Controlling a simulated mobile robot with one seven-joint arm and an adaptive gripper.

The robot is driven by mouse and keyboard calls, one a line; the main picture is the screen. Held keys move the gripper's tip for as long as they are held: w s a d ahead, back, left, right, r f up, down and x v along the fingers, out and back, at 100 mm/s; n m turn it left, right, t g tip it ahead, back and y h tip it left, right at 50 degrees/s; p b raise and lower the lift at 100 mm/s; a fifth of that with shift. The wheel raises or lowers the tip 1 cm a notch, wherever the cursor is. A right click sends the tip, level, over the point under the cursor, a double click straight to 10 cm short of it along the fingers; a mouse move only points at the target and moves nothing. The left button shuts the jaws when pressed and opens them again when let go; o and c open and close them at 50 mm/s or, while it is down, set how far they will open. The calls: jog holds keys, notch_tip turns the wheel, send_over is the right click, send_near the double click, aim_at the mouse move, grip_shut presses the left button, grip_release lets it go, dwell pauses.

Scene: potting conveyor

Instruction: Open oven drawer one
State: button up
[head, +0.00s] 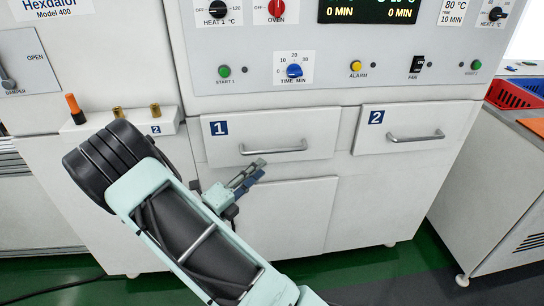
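Oven drawer one (268,134) is a white front panel with a blue "1" label and a silver bar handle (272,148). The drawer looks closed, roughly flush with the oven front. My gripper (262,170) is just below the handle's left half, its fingers pointing up and right. Two fingers, one grey and one blue, show with a narrow gap between them. I see nothing held between them. Whether the fingertips touch the handle cannot be told from this view. My arm covers the area left of and below the drawer.
Drawer two (415,127), with its own handle (416,137), is to the right. The control panel (330,60) with knobs and buttons is above. A small ledge (120,125) with an orange-handled tool stands left. Green floor shows below.

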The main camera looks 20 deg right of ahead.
aim_at(274, 152)
jog(key=shift+n+t, duration=0.6)
jog(key=x, duration=0.7)
jog(key=b+x, duration=0.1)
jog(key=x, duration=0.2)
jog(key=shift+w+d+f, duration=0.15)
jog(key=shift+w, duration=0.25)
grip_shut()
